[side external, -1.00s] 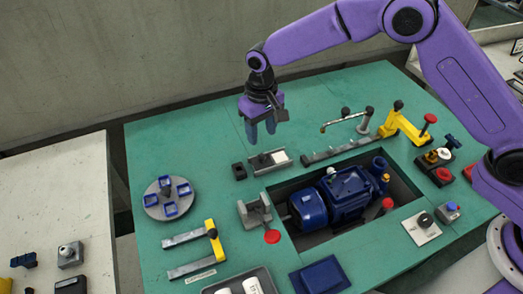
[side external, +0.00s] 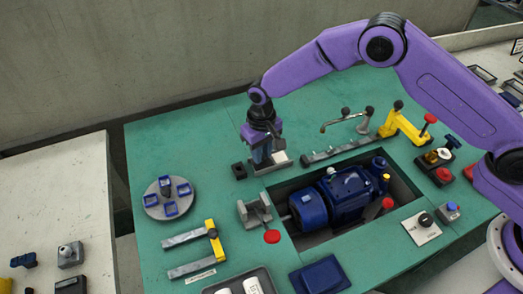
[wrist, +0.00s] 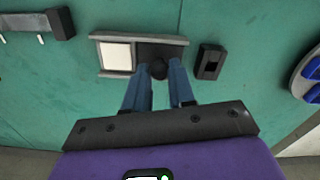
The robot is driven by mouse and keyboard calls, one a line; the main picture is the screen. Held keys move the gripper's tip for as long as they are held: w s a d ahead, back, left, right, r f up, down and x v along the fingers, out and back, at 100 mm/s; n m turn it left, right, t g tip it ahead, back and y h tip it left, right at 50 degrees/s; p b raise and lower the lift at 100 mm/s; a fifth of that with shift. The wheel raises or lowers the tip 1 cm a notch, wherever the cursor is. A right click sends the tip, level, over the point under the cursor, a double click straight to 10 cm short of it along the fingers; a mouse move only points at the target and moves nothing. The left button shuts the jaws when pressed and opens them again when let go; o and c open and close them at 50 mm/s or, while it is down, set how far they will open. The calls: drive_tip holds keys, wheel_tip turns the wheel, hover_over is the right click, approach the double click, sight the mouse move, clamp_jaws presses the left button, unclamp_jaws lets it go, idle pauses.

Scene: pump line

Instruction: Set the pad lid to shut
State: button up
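The pad (side external: 262,168) is a small grey tray behind the pump recess. In the wrist view its white face shows in the left half of the tray (wrist: 116,57). The dark lid (wrist: 176,51) covers the right half, with the white left half uncovered. A round black knob (wrist: 158,68) stands on the lid. My gripper (side external: 262,157) is down at the tray, pointing downward. In the wrist view its two blue fingers (wrist: 159,72) stand on either side of the knob, very close to it. I cannot tell whether they press on it.
A small black block (wrist: 209,62) stands beside the tray's lid end. A grey rail (side external: 335,152) with a yellow bracket (side external: 403,122) lies to the right. The recess with the blue pump (side external: 335,200) is in front. Open green table lies behind.

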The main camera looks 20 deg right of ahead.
sight(282, 157)
clamp_jaws()
drive_tip(key=shift+d, duration=3.1)
drive_tip(key=o, duration=0.7)
unclamp_jaws()
drive_tip(key=shift+a+r, duration=0.1)
drive_tip(key=shift+r, duration=0.2)
wheel_tip(282, 157, up, 17)
drive_tip(key=shift+f, duration=0.1)
